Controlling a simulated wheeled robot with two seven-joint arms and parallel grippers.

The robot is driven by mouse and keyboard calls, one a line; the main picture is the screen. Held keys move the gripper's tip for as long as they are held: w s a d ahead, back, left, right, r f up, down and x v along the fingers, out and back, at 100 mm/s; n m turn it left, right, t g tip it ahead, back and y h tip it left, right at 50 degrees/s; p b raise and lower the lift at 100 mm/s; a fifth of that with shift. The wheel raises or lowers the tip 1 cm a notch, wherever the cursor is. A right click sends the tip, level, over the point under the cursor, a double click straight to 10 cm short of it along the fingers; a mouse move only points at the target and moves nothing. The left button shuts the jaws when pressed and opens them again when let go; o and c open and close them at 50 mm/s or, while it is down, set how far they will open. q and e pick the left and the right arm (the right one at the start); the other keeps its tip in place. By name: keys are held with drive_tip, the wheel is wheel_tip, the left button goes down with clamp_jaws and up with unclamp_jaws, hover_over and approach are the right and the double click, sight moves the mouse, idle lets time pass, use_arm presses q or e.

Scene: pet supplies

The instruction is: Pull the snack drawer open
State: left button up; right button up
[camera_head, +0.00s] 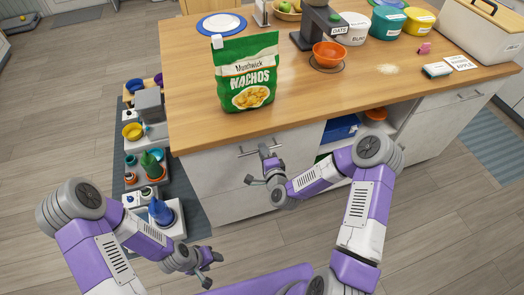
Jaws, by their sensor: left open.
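The pale grey drawer front (215,165) is under the left part of the wooden counter, with a bar handle (246,153) near its top right. It looks shut. No label for snacks is legible on it. My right gripper (257,167) is just in front of this handle, its fingers spread apart. One finger overlaps the handle in the picture, and I cannot tell whether it touches. My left gripper (212,267) is open and empty, low in front of the cabinet, away from the handle.
A green nachos bag (248,72) stands on the counter (300,100) above the drawer. An open shelf (343,130) is right of the drawer; another drawer handle (470,95) is farther right. Bowls and pots crowd the floor at left.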

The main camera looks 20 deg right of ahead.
drive_tip(key=shift+w+a+f, duration=0.1)
drive_tip(key=shift+w+f, duration=0.1)
drive_tip(key=shift+w, duration=0.75)
drive_tip(key=shift+c, duration=0.3)
clamp_jaws()
